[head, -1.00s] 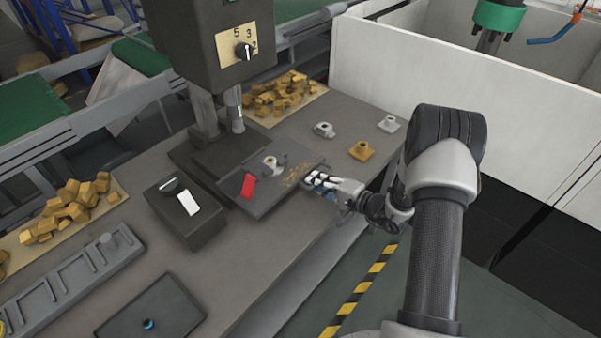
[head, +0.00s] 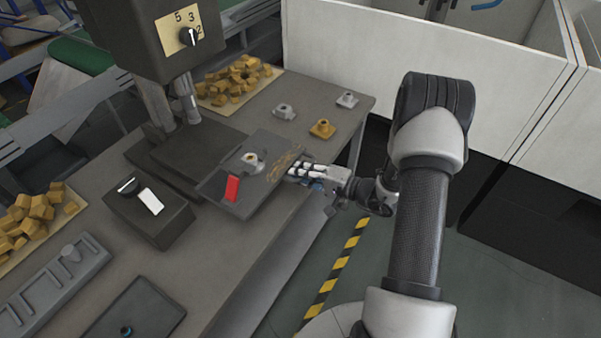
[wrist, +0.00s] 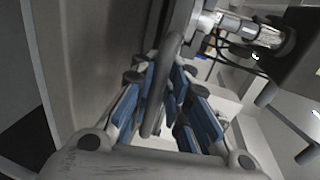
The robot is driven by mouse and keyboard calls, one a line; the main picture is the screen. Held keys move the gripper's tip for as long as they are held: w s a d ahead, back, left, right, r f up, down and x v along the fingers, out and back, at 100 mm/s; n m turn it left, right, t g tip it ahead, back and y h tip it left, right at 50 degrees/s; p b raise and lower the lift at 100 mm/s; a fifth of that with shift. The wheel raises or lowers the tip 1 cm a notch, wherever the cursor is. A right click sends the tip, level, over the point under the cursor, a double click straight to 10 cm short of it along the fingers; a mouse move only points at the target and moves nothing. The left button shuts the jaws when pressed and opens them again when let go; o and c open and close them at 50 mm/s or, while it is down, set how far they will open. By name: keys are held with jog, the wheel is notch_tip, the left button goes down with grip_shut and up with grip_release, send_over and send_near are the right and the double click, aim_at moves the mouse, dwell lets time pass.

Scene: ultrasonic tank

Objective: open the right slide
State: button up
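The slide (head: 233,205) is a dark flat plate in front of the press, sticking out toward my arm, with a small grey part (head: 252,160) and a red piece (head: 232,187) on it. My gripper (head: 299,171) is at its right end. In the wrist view a grey handle bar (wrist: 174,48) runs between the blue-padded fingers of my gripper (wrist: 163,88), which are closed around it. The head view hides the handle behind the fingers.
Loose fittings, such as a yellow one (head: 322,129), stand at the table's back right. Yellow pieces (head: 235,82) lie beside the press. The floor past the table edge is open.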

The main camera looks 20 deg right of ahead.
jog(key=o, duration=0.4)
jog(key=shift+s, duration=0.1)
jog(key=v, duration=1.1)
jog(key=shift+s+d, duration=0.25)
jog(key=shift+s, duration=0.1)
jog(key=shift+r, duration=0.1)
jog(key=s+a+r+n+g, duration=0.45)
jog(key=a+r, duration=0.25)
jog(key=a, duration=0.2)
jog(key=s+a+r+n+g, duration=0.3)
jog(key=s+a+r+g, duration=0.25)
jog(key=a, duration=0.35)
jog(key=s+r+n+h, duration=0.1)
jog(key=s+r+h, duration=0.2)
jog(key=s+d+r+n+t+h, duration=0.1)
jog(key=s+r+h, duration=0.1)
jog(key=s+h, duration=0.1)
jog(key=s+r+n+t+h, duration=0.1)
jog(key=s+r+h, duration=0.2)
jog(key=s, duration=0.1)
jog(key=shift+s+d+r, duration=0.35)
jog(key=shift+s, duration=0.05)
